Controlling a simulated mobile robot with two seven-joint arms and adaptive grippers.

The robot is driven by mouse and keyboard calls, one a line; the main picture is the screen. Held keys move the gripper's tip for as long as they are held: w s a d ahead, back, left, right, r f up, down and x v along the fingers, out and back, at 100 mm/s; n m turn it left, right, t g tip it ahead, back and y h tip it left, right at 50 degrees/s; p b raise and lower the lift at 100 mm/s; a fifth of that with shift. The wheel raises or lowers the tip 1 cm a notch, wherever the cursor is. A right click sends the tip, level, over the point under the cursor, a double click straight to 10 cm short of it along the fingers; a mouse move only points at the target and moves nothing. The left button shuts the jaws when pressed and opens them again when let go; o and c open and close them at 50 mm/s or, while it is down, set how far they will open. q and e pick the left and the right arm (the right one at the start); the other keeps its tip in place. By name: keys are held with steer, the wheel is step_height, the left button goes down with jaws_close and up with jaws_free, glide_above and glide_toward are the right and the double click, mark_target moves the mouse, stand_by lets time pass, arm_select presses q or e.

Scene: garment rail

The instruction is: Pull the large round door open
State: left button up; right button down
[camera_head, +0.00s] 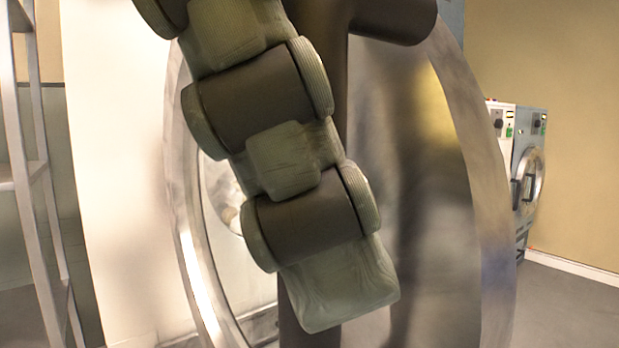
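The large round door (425,190) fills the middle of the head view, with a broad shiny metal rim (480,150) curving down its right side. A thinner metal ring (192,255) curves on the left, beside a pale flat panel (110,170). How far the door stands open I cannot tell. A dark brown bar (310,322), apparently the door's handle, runs vertically, with a thick stub at the top. My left gripper (340,285), brown and grey-green in jointed segments, reaches down from the upper left in front of the bar and hides part of it. Contact and finger opening cannot be made out. My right gripper is not seen.
A grey metal rack (42,215) stands at the left edge. A smaller white machine (525,150) with a round door stands at the back right against a tan wall. Grey floor (565,305) is clear at the lower right.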

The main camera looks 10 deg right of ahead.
arm_select(q)
steer(key=v, duration=1.1)
steer(key=shift+r, duration=0.2)
steer(key=shift+a, duration=0.15)
